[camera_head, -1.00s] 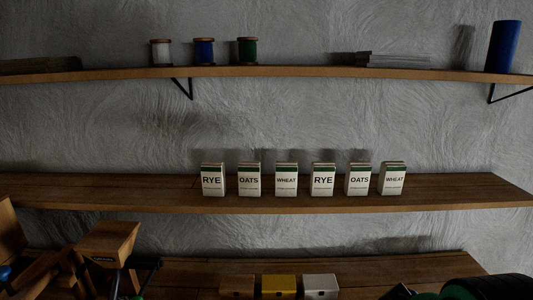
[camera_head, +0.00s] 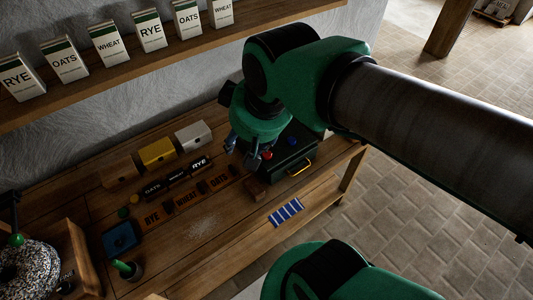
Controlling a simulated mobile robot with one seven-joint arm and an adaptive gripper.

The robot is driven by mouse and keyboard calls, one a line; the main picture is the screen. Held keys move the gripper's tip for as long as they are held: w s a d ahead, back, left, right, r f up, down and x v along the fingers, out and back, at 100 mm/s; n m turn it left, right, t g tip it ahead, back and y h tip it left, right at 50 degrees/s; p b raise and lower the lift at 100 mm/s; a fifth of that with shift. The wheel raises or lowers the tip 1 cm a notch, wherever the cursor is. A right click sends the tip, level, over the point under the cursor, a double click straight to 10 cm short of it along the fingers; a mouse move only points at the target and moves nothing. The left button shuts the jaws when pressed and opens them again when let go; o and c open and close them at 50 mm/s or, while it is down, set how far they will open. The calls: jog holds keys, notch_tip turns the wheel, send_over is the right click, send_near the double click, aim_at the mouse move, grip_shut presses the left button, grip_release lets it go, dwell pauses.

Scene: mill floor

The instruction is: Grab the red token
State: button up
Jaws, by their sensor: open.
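A small red token (camera_head: 267,155) shows on top of a dark box (camera_head: 288,158) with a yellow handle, near the right end of the bench. My gripper (camera_head: 241,151) points down just left of the red token, with its fingers apart and nothing seen between them. One finger is very close to the token; I cannot tell whether they touch. My green wrist hides the back part of the box.
A small blue piece (camera_head: 292,141) sits on the box, right of the red token. Labelled dark blocks, a yellow box (camera_head: 157,153) and a white box (camera_head: 194,136) stand left. A blue striped card (camera_head: 286,212) lies in front. A shelf of cartons (camera_head: 107,44) hangs above.

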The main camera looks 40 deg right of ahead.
jog(key=w+d+f+n+g+p, duration=0.1)
jog(key=w+d+f, duration=0.2)
jog(key=w+d, duration=0.15)
jog(key=w+d+f+g+p, duration=0.1)
jog(key=w+d+f+p, duration=0.15)
jog(key=w, duration=0.25)
jog(key=n+g+p, duration=0.2)
jog(key=g, duration=0.1)
send_over(267, 154)
notch_tip(267, 154, down, 13)
jog(key=shift+d, duration=0.2)
jog(key=shift+f, duration=0.1)
jog(key=shift+f+b, duration=0.5)
jog(key=shift+f, duration=3.7)
jog(key=shift+a+f+b, duration=0.1)
jog(key=shift+f+b, duration=0.2)
jog(key=shift+f, duration=2.3)
